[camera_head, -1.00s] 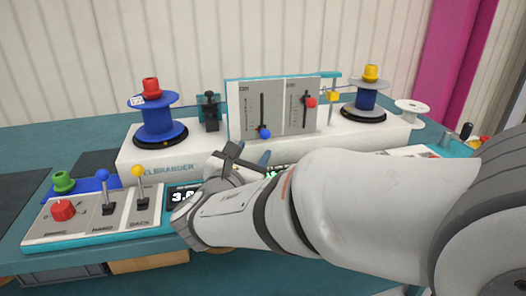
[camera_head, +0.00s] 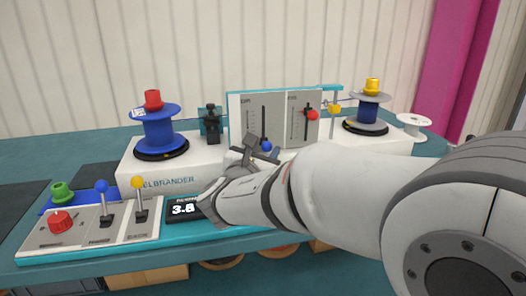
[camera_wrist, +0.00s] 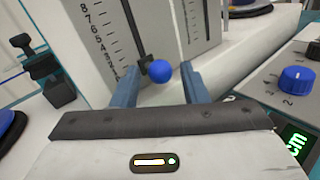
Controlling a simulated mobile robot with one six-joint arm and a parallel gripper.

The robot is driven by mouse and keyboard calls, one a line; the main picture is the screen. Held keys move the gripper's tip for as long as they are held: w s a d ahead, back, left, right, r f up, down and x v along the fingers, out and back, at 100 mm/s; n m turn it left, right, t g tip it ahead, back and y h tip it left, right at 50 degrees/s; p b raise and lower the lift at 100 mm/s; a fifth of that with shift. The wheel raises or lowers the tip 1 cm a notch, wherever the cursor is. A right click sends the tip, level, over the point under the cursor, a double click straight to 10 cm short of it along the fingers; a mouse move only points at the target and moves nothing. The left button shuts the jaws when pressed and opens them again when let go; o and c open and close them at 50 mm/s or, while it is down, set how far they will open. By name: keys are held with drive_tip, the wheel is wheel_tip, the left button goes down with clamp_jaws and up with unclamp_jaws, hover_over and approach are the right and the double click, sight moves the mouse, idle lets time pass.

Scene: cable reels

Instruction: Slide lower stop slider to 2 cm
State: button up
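An upright panel (camera_head: 278,98) carries two vertical sliders with number scales. The left slider has a blue ball knob (camera_head: 266,146) at the low end of its slot, and the right one has a red knob (camera_head: 312,115) higher up. I cannot read which is labelled lower stop. My gripper (camera_head: 262,149) is at the blue knob. In the wrist view, the blue knob (camera_wrist: 160,71) shows between the two spread blue-grey fingers, nearer the left one, with a visible gap on the right. Nothing is clamped.
A blue reel (camera_head: 158,130) with a red cap stands left of the panel, another reel (camera_head: 368,110) right. A lever box (camera_head: 98,222) is at front left, beside a display (camera_head: 184,208). A blue dial (camera_wrist: 295,79) shows right in the wrist view.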

clamp_jaws()
idle(0.3)
wheel_tip(320, 180, up, 2)
drive_tip(key=shift+p, duration=0.65)
drive_tip(key=shift+o, duration=0.9)
unclamp_jaws()
drive_tip(key=p+v, duration=0.1)
drive_tip(key=v, duration=0.7)
drive_tip(key=shift+p, duration=0.3)
